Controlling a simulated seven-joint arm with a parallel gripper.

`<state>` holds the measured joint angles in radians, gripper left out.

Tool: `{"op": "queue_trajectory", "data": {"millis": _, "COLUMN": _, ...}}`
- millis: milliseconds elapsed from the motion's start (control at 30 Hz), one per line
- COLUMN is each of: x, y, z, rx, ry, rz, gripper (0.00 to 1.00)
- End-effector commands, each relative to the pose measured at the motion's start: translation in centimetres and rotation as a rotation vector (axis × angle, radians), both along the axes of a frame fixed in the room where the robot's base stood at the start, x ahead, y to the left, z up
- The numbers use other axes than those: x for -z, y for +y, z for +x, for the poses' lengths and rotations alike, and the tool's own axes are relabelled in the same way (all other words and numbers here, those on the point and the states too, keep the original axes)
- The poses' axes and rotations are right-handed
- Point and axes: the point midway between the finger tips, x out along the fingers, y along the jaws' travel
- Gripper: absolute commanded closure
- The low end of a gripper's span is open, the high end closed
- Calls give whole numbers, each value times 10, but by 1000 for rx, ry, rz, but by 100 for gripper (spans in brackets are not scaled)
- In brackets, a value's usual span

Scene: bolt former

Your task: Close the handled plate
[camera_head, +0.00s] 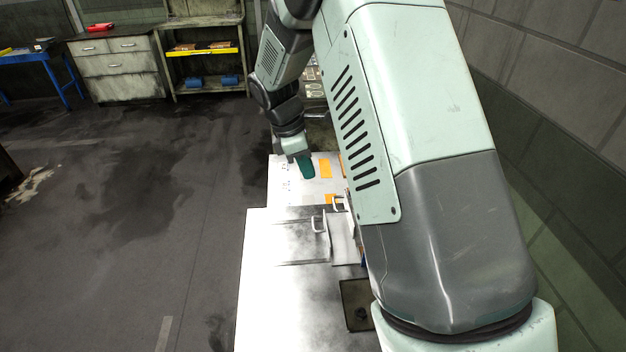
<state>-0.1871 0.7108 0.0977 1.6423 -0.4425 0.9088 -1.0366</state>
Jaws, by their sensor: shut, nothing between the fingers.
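A grey metal plate (297,238) with a white handle (319,224) lies on the white machine top, low in the middle of the head view. A second white handle (338,204) shows just behind it, partly hidden by my arm. I cannot tell which handled plate the task means or how far it is open. My gripper (306,168) is shut and empty, with its teal fingers pointing down over the machine's far white section. It is apart from both handles, beyond them.
The white machine top (262,300) has orange labels (325,169) near my gripper. My large arm link hides its right side. A dark square recess (357,303) sits nearer. Open floor (130,220) lies left; a brick wall (570,110) stands right. Cabinets stand far back.

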Motion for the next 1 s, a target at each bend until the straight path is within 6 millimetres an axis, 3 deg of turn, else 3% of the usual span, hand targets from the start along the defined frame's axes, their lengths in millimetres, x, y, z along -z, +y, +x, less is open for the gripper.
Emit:
{"op": "queue_trajectory", "data": {"millis": 133, "x": -2, "y": 22, "z": 8, "rx": -3, "ry": 3, "rz": 1, "gripper": 100}}
{"op": "queue_trajectory", "data": {"millis": 333, "x": 14, "y": 16, "z": 7, "rx": 0, "ry": 6, "rz": 0, "gripper": 100}}
{"op": "queue_trajectory", "data": {"millis": 767, "x": 98, "y": -9, "z": 8, "rx": 0, "ry": 6, "rz": 0, "gripper": 100}}
{"op": "queue_trajectory", "data": {"millis": 1000, "x": 101, "y": -41, "z": 10, "rx": 2, "ry": 2, "rz": 0, "gripper": 100}}
